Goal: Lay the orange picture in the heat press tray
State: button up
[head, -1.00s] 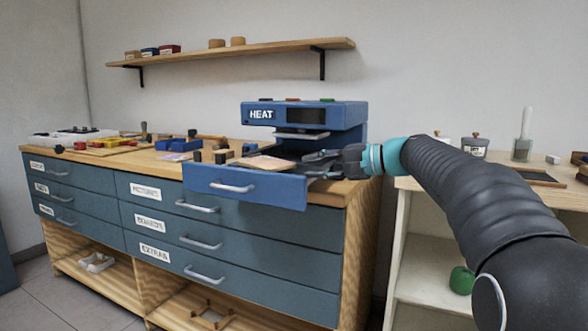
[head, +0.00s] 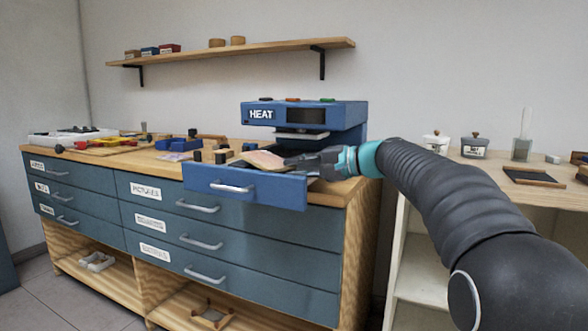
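The orange picture (head: 264,160) is a thin, pale orange-pink panel at the blue pull-out tray (head: 225,180) of the heat press. It is tilted, with its right end at my fingertips. My gripper (head: 293,162) reaches in from the right, and its fingers look closed on the picture's right edge. The fingers hide that edge, and the tray front hides the tray floor, so I cannot tell if the picture touches it. The blue heat press (head: 345,115), marked HEAT, stands just behind, with its tray pulled out.
Small dark blocks (head: 221,157) stand left of the tray. Blue bins (head: 178,145) and a tool board (head: 85,148) lie farther left on the drawer cabinet (head: 85,205). A wall shelf (head: 230,50) hangs above. A pale bench (head: 480,175) with jars stands at the right.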

jog(key=shift+f, duration=0.2)
grip_shut()
notch_tip(320, 180, up, 3)
jog(key=shift+f+p, duration=0.2)
jog(key=shift+p, duration=0.95)
jog(key=r+p+v, duration=0.1)
jog(key=r+v, duration=0.1)
jog(key=v, duration=1.2)
jog(key=shift+r, duration=0.2)
jog(key=shift+d, duration=0.15)
